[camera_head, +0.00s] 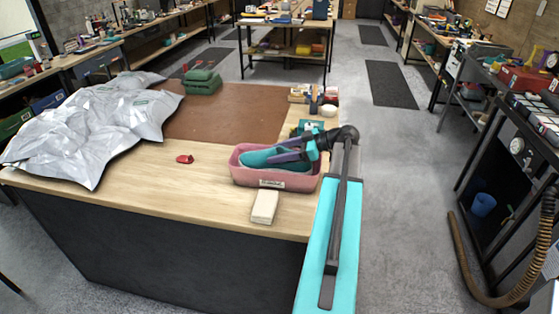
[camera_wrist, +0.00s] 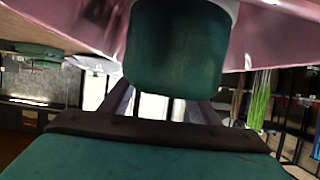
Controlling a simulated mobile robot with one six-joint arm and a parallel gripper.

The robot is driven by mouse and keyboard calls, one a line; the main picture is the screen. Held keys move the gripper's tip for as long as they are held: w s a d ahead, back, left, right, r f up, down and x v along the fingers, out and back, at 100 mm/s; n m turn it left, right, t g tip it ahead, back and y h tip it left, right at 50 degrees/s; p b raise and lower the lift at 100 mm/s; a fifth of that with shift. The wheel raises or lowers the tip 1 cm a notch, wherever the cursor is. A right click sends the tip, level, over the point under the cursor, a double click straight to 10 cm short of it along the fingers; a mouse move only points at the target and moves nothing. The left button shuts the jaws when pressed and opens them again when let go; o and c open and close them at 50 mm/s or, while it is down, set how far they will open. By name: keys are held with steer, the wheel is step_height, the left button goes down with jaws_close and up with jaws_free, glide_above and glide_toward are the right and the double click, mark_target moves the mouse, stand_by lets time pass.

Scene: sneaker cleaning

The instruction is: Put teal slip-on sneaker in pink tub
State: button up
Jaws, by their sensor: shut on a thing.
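The teal slip-on sneaker (camera_head: 256,158) lies within the opening of the pink tub (camera_head: 238,176), in the head view. The tub stands near the right end of the wooden bench, with a pale label on its front. My gripper (camera_head: 284,152) reaches in from the tub's right side and is shut on the sneaker. In the wrist view a dark teal part of the sneaker (camera_wrist: 178,50) sits in front of my fingers and hides their tips. The tub's pink wall (camera_wrist: 80,22) shows around it. Whether the sneaker touches the tub floor is hidden.
A cream block (camera_head: 264,207) lies in front of the tub. A small red object (camera_head: 185,159) lies to the left. A crumpled silver sheet (camera_head: 100,120) covers the bench's left. A green item (camera_head: 202,82) and small supplies (camera_head: 312,95) stand farther back. The brown mat (camera_head: 225,112) is mostly clear.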

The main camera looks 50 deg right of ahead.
steer(key=shift+f, duration=0.2)
steer(key=shift+f, duration=0.1)
steer(key=shift+f+p, duration=0.7)
steer(key=shift+f, duration=1.1)
steer(key=o, duration=1.3)
steer(key=b+v, duration=0.4)
steer(key=v, duration=0.6)
steer(key=shift+s+d, duration=0.15)
steer(key=shift+s, duration=0.05)
steer(key=shift+b+v, duration=0.4)
steer(key=shift+v, duration=0.35)
